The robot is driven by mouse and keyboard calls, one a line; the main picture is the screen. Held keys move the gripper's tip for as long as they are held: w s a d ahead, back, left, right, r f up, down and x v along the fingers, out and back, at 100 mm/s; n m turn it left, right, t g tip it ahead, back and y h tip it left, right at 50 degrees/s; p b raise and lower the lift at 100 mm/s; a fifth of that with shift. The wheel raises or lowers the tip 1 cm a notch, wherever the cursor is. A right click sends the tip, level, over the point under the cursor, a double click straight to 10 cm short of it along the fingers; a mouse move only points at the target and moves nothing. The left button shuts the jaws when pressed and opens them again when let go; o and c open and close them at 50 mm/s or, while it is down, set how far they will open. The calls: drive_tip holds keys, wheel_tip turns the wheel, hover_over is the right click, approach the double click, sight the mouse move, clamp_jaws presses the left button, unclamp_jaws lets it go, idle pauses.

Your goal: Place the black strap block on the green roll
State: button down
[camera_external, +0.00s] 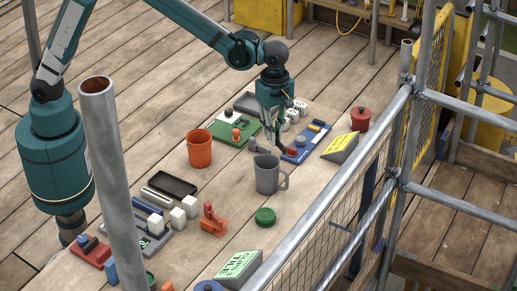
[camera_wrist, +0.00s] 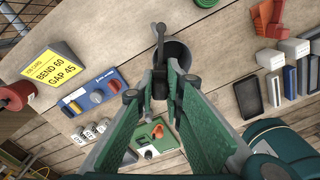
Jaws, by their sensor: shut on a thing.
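My gripper (camera_external: 273,147) is above the table behind the grey mug, its fingers pointing down. In the wrist view, its green-padded fingers (camera_wrist: 160,80) close on a small dark piece (camera_wrist: 160,88), which looks like the black strap block. It is mostly hidden by the fingers, and its outline is unclear. The green roll (camera_external: 265,216) is a short round piece lying on the table in front of the mug, apart from the gripper. It also shows at the top of the wrist view (camera_wrist: 235,14).
The grey mug (camera_external: 267,176) stands between my gripper and the green roll. An orange-red clamp (camera_external: 212,222) lies left of the roll. A metal railing (camera_external: 335,190) runs along the right.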

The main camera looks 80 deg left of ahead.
sight(265, 217)
drive_tip(key=s+d+m+p, duration=0.1)
drive_tip(key=s+d+m, duration=0.15)
drive_tip(key=d, duration=0.45)
drive_tip(key=s+d+m+p, duration=0.1)
drive_tip(key=s+d, duration=0.3)
drive_tip(key=d, duration=0.2)
drive_tip(key=shift+n, duration=0.25)
drive_tip(key=shift+s+d+f+b, duration=0.1)
drive_tip(key=shift+d+f+b, duration=0.05)
drive_tip(key=shift+f, duration=1.15)
drive_tip(key=shift+s+d+f+b, duration=0.1)
drive_tip(key=shift+f+b, duration=0.05)
drive_tip(key=shift+f, duration=1.1)
drive_tip(key=shift+f, duration=3.1)
drive_tip(key=shift+f, duration=1.9)
drive_tip(key=shift+f, duration=0.15)
